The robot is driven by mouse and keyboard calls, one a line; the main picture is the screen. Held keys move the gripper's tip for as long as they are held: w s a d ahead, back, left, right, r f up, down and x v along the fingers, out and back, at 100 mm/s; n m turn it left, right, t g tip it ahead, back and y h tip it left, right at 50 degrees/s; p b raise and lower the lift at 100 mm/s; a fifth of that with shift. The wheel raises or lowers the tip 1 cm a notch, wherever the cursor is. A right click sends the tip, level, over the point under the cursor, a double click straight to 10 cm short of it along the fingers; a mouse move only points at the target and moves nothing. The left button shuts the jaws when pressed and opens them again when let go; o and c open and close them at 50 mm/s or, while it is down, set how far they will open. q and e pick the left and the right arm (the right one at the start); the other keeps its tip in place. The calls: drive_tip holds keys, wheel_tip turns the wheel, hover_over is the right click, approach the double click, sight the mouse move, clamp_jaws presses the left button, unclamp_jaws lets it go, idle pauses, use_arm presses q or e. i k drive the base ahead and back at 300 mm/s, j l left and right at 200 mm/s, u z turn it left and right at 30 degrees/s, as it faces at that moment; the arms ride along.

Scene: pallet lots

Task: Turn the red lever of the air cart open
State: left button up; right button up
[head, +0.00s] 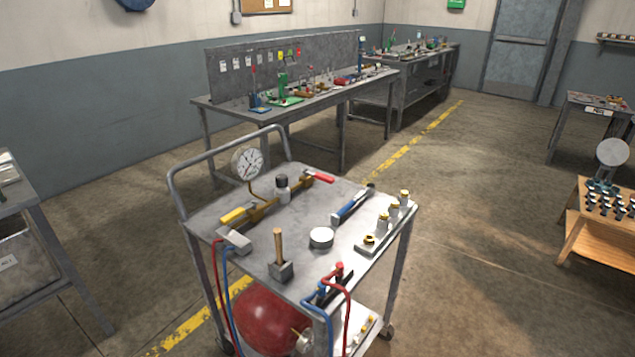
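The air cart (300,238) stands in front of me, a grey metal cart with a push handle at its far left side. On its top a brass pipe runs diagonally, with a round white pressure gauge (248,162) standing over it. The red lever (318,176) is at the far right end of this pipe and lies roughly in line with it. A yellow lever (238,214) is at the near left end. A dark-capped fitting (282,187) sits between them. Neither of my grippers shows in the head view.
The cart top also holds a mallet (280,262), a blue-handled tool (353,203), a round tin (321,237) and a fitting rack (385,230). Red and blue hoses hang at the near side. A red tank (268,318) sits below.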

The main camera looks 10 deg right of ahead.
sight(324, 177)
drive_tip(key=l+u, duration=0.45)
drive_tip(key=l, duration=0.5)
drive_tip(key=l+u, duration=0.5)
drive_tip(key=l, duration=0.45)
drive_tip(key=i+l+u, duration=0.2)
drive_tip(key=l+u, duration=0.25)
drive_tip(key=l, duration=0.45)
drive_tip(key=l+u, duration=0.45)
drive_tip(key=l, duration=0.5)
drive_tip(key=i, duration=0.05)
